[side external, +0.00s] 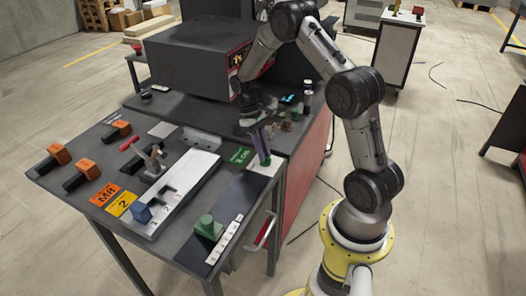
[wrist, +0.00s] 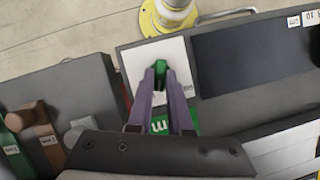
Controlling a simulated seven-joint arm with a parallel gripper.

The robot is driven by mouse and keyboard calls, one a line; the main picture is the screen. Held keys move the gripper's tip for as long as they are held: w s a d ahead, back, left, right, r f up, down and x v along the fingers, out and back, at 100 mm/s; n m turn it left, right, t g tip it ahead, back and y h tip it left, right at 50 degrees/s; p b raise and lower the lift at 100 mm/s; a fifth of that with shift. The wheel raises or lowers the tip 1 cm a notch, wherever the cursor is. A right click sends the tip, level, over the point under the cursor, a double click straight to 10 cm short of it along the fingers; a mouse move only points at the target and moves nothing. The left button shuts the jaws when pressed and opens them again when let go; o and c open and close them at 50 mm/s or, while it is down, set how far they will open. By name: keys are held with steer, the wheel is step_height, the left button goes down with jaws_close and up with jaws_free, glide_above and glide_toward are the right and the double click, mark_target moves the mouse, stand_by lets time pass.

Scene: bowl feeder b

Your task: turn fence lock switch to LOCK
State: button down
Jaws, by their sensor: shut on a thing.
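The fence lock switch appears to be the small green knob (wrist: 160,82) on a white plate (wrist: 133,62) in the wrist view. My gripper (wrist: 160,68) has its two purple fingers closed around the knob, one on each side. A green label (wrist: 160,124) with white lettering lies partly hidden behind the fingers. In the side view my gripper (side external: 265,161) points down at the white plate (side external: 270,168) on the table's right edge, beside the green label (side external: 241,155). The knob is mostly hidden by the fingers there. Its LOCK marking cannot be read.
A green block (side external: 208,228) sits on a black strip with white labels. A blue block (side external: 142,213) stands on a pale slotted plate (side external: 185,181). Several orange-ended blocks (side external: 60,154) and a red-handled lever (side external: 130,142) lie left. A dark machine box (side external: 190,62) stands behind.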

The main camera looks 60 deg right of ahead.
steer(key=m, duration=0.2)
steer(key=m+t+y, duration=0.1)
steer(key=m, duration=0.2)
steer(key=shift+d+y, duration=0.2)
steer(key=shift+y, duration=0.1)
stand_by(0.5)
steer(key=c, duration=0.8)
jaws_free()
steer(key=shift+s, duration=0.1)
steer(key=shift+c, duration=0.2)
steer(key=v, duration=1.4)
steer(key=shift+s, duration=0.2)
